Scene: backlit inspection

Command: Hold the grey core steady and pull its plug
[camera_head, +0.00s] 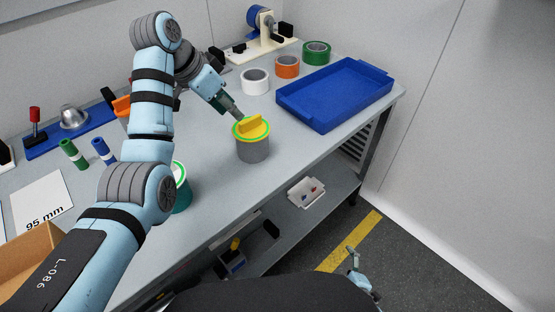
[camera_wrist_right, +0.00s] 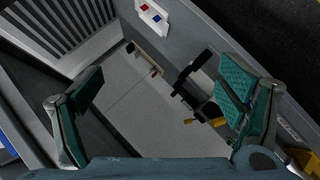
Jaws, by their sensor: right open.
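The grey core (camera_head: 253,150) stands upright on the workbench in the head view. A yellow plug (camera_head: 250,123) with a raised grip bar sits in its top, inside a green ring. My left gripper (camera_head: 236,112) is close behind and left of the plug, pointing down at it. Its fingers are small and overlapped, so I cannot tell whether they touch the core or are open. My right gripper (camera_head: 352,256) hangs low beyond the bench front, far from the core. In the right wrist view its fingers (camera_wrist_right: 160,80) are wide apart with nothing between them.
A teal container (camera_head: 182,197) is partly hidden behind my left arm. A blue tray (camera_head: 335,92) stands right of the core. White (camera_head: 255,81), orange (camera_head: 287,67) and green (camera_head: 316,53) rolls stand behind. A lower shelf holds a white bin (camera_head: 309,192). Bench space around the core's right is clear.

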